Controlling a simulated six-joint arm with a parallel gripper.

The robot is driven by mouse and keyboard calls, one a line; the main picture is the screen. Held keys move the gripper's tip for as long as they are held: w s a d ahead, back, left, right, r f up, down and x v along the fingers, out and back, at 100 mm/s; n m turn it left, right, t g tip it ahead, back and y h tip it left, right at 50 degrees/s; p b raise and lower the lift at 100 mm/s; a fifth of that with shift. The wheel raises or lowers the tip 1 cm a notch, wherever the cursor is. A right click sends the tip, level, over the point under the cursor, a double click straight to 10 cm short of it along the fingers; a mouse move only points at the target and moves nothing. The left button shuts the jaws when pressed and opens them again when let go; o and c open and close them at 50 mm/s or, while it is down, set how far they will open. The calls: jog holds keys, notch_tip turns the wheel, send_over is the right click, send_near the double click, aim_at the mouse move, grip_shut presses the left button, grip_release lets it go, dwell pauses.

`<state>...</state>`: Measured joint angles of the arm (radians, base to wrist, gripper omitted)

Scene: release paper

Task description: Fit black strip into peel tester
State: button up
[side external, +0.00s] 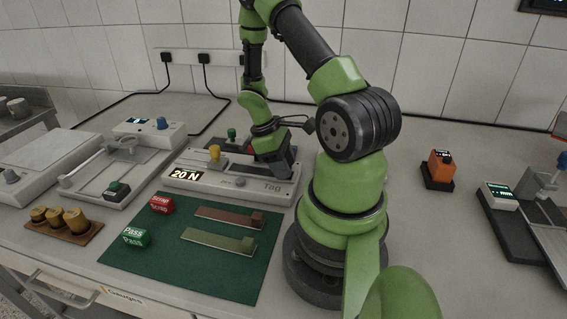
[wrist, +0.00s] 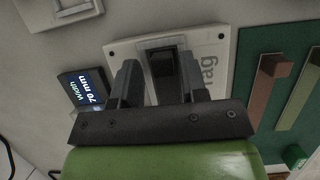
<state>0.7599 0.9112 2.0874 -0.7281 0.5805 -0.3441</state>
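The peel tester (side external: 215,183) is a pale box with a "20 N" display and a yellow knob; its pale top shows in the wrist view (wrist: 222,45). My gripper (side external: 272,168) is low over the tester's right end. In the wrist view my gripper (wrist: 160,80) has its fingers apart, one on each side of a dark block (wrist: 163,64) over a dark recess in the tester. The block seems to be the black strip's raised end; a gap shows beside the left finger. The rest of the strip is hidden, so its seating cannot be told.
A green mat (side external: 185,265) in front holds a red strip (side external: 222,216), a green strip (side external: 218,241), a red Scrap block (side external: 161,205) and a green Pass block (side external: 134,238). A "Width 70 mm" display (wrist: 86,90) stands beside the tester. Brass weights (side external: 58,220) stand at left.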

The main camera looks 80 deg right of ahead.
aim_at(265, 172)
jog(key=shift+a, duration=0.2)
jog(key=shift+r, duration=0.35)
jog(key=v, duration=1.2)
jog(key=w+a+r+m+t, duration=0.2)
jog(key=a+r+t, duration=0.3)
jog(key=a+r, duration=0.4)
jog(key=s+a+r+m+t+y, duration=0.1)
jog(key=s+a+r+t, duration=0.1)
jog(key=a, duration=0.4)
jog(key=s+a+r+m+t+y, duration=0.1)
jog(key=s+a+r+t, duration=0.2)
jog(key=a, duration=0.3)
jog(key=shift+s+r+t, duration=0.25)
jog(key=shift+r+t, duration=0.5)
jog(key=shift+t, duration=0.05)
jog(key=shift+c, duration=0.5)
